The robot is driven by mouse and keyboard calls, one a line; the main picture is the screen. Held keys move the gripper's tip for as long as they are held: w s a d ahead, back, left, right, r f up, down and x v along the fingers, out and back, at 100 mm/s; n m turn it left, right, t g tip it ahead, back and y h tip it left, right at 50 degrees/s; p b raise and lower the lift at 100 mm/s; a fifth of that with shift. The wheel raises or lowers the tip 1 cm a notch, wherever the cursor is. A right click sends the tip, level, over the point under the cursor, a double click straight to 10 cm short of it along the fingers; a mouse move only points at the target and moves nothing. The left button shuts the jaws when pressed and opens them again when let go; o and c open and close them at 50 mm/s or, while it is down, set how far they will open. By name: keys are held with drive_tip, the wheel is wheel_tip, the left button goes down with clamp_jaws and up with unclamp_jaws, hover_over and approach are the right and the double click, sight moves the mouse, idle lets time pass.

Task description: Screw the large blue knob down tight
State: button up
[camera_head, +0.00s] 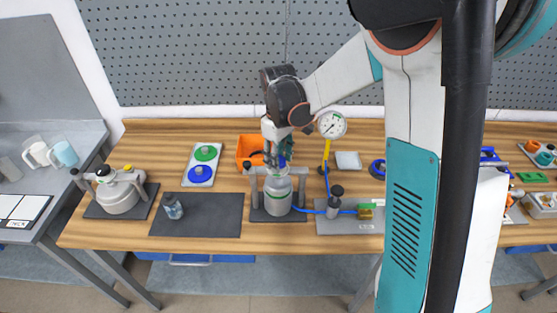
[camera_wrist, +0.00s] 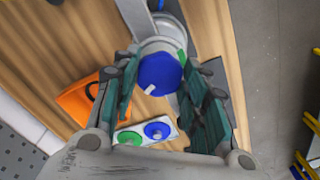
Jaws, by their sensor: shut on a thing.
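The large blue knob (camera_wrist: 158,74) has a white mark on its face and sits on top of a grey-white vessel (camera_wrist: 168,27). In the head view, the vessel (camera_head: 277,196) stands in a grey frame on the bench, and a little of the blue knob (camera_head: 283,161) shows below my gripper. My gripper (camera_head: 277,152) points down over the vessel. In the wrist view, the fingers of my gripper (camera_wrist: 160,68) are on both sides of the knob and shut on it. The exact finger contact is partly hidden.
A white plate (camera_head: 190,182) with green and blue discs lies left of the vessel. An orange bin (camera_head: 247,144) is behind it. A pressure gauge (camera_head: 332,124) and a blue hose (camera_head: 308,211) are close on the right. A dark mat (camera_head: 215,222) holds a small jar (camera_head: 173,207).

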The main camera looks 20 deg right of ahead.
drive_tip(key=m+b, duration=0.1)
drive_tip(key=m, duration=0.2)
drive_tip(key=shift+m, duration=0.4)
drive_tip(key=m+b, duration=0.1)
drive_tip(key=m, duration=0.2)
drive_tip(key=shift+a+m, duration=0.1)
drive_tip(key=shift+m, duration=0.2)
drive_tip(key=m+b, duration=0.1)
drive_tip(key=m, duration=0.5)
drive_tip(key=shift+w, duration=0.1)
drive_tip(key=m+b, duration=0.1)
drive_tip(key=m, duration=0.5)
drive_tip(key=shift+m, duration=0.3)
drive_tip(key=m+b, duration=0.1)
drive_tip(key=m, duration=0.5)
drive_tip(key=shift+w+m, duration=0.1)
drive_tip(key=shift+m, duration=0.2)
drive_tip(key=shift+r, duration=0.1)
drive_tip(key=shift+a, duration=0.1)
drive_tip(key=o, duration=1.1)
drive_tip(key=shift+c, duration=0.2)
